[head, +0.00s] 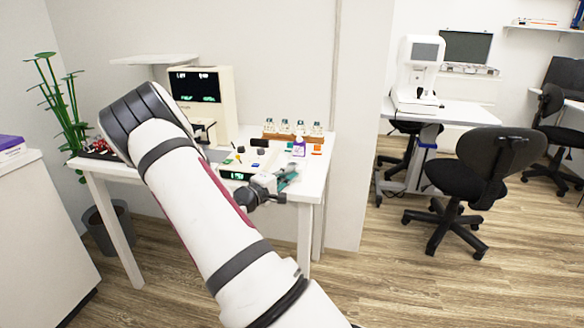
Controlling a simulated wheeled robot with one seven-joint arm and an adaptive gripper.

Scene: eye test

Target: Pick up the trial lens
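A white table (322,165) stands against the wall, with several small items on it. I cannot pick out the trial lens for certain; the small dark, green, yellow and orange pieces on the tabletop are too small to tell apart. My gripper (284,182) appears at the table's front right edge, past the dark wrist joint. Teal-coloured parts show at its end, and I cannot tell whether they are its fingers or something beside them. Its opening is too small to read. My white arm crosses the front and hides the left middle of the table.
A cream instrument with a dark screen (196,86) stands at the table's back. A wooden rack with small bottles (285,135) and a purple-labelled bottle (299,147) are at the back right. A plant (60,95) is at left. Black chairs (478,170) stand right; floor between is clear.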

